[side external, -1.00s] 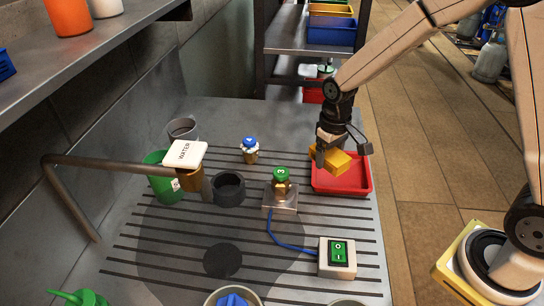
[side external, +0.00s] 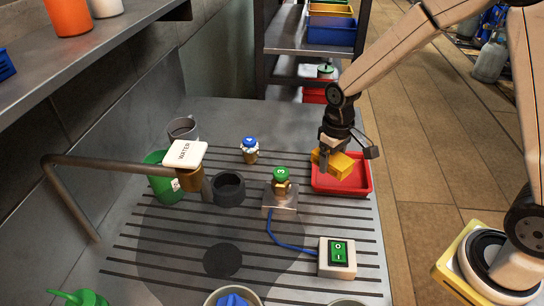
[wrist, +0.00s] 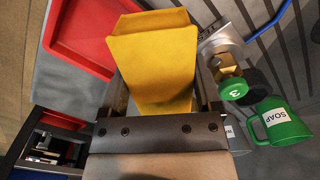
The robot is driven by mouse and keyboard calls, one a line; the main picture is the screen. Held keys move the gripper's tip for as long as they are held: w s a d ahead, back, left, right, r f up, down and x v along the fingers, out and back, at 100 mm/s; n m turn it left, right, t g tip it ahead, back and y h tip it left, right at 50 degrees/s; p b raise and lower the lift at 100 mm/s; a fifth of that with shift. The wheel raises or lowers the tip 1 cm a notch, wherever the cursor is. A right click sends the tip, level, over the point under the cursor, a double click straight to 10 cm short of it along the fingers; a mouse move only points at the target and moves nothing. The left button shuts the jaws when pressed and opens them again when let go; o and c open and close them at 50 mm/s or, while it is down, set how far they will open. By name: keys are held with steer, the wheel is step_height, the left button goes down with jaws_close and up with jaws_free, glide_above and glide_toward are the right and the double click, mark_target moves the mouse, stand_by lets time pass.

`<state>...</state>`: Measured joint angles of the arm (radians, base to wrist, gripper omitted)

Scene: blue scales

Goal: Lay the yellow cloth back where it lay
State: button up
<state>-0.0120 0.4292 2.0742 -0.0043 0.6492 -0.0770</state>
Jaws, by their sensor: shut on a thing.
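The yellow cloth (side external: 334,163) is a folded, block-like yellow piece. My gripper (side external: 328,157) is shut on it and holds it over the left part of the red tray (side external: 361,188). In the wrist view the cloth (wrist: 155,58) fills the space between the fingers, and the red tray (wrist: 75,40) lies to its left. I cannot tell in the side view whether the cloth touches the tray. The tray floor that shows is bare.
A brass weight with a green top (side external: 281,176) stands on a small scale (side external: 280,202) left of the tray. A switch box (side external: 337,258) is in front.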

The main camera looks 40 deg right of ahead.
steer(key=s+a+f+n, duration=0.2)
steer(key=s+f+n, duration=0.1)
steer(key=s+n, duration=0.4)
steer(key=shift+a+n, duration=0.2)
steer(key=shift+n, duration=0.3)
steer(key=shift+f, duration=0.15)
glide_above(338, 218)
steer(key=shift+f, duration=2.15)
steer(key=shift+f, duration=0.1)
steer(key=shift+f, duration=1.65)
steer(key=shift+f, duration=0.15)
steer(key=o, duration=1.3)
